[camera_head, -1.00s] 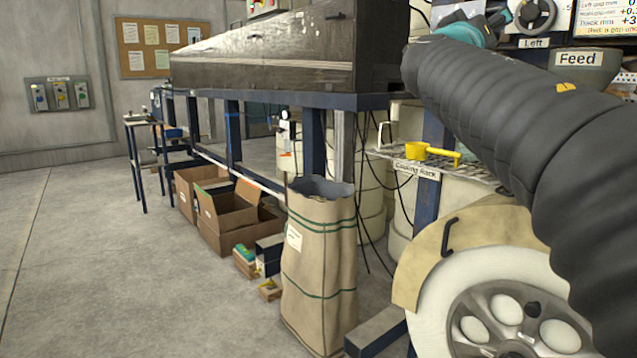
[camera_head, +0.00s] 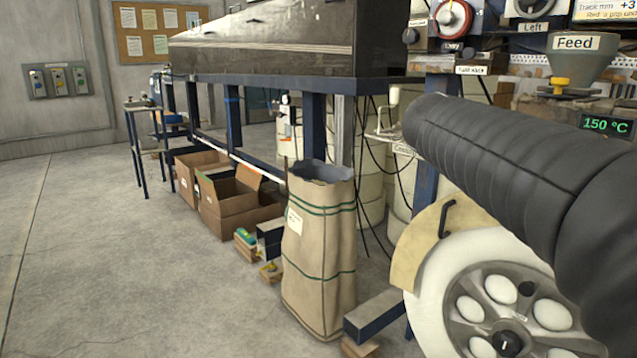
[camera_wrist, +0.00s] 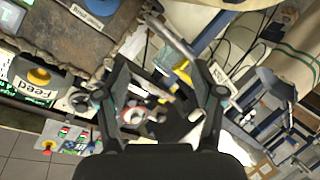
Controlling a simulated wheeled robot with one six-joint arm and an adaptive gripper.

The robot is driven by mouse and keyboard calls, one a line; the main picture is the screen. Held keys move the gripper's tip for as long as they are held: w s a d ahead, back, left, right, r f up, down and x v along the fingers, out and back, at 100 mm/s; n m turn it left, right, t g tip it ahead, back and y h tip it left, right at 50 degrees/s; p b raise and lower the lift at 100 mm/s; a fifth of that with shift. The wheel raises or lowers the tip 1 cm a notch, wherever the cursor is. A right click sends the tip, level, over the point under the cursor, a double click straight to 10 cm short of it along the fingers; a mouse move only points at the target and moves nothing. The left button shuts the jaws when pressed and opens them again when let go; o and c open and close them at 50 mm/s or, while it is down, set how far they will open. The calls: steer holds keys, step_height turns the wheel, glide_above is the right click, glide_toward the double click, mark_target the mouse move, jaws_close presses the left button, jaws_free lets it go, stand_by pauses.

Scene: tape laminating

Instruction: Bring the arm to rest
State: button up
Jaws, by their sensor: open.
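My gripper (camera_wrist: 160,78) is open, its two dark fingers spread apart with nothing visibly held between them. In the wrist view it faces a cluttered part of the machine, seen tilted. A yellow piece (camera_wrist: 182,70) shows beyond the fingers; I cannot tell its distance from them. In the head view my arm, in a ribbed black sleeve, crosses the right side, and its near end hides the gripper and most of the cooling rack.
The feed hopper (camera_head: 582,62) and a 150 °C display (camera_head: 606,125) are at the upper right. A large pale wheel (camera_head: 440,300) stands below my arm. A paper sack (camera_head: 322,270) and open cardboard boxes (camera_head: 232,215) stand left of it. The floor (camera_head: 110,270) at left is clear.

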steer(key=s+a+f+g+y, duration=0.2)
steer(key=s+a+f+y, duration=0.2)
steer(key=s+f, duration=1)
steer(key=s+a+f+g+y, duration=0.3)
steer(key=s+a+f+y, duration=0.2)
steer(key=s+f, duration=0.9)
steer(key=a, duration=0.3)
steer(key=shift+a+f+m, duration=0.2)
steer(key=shift+m, duration=0.2)
steer(key=shift+w, duration=0.1)
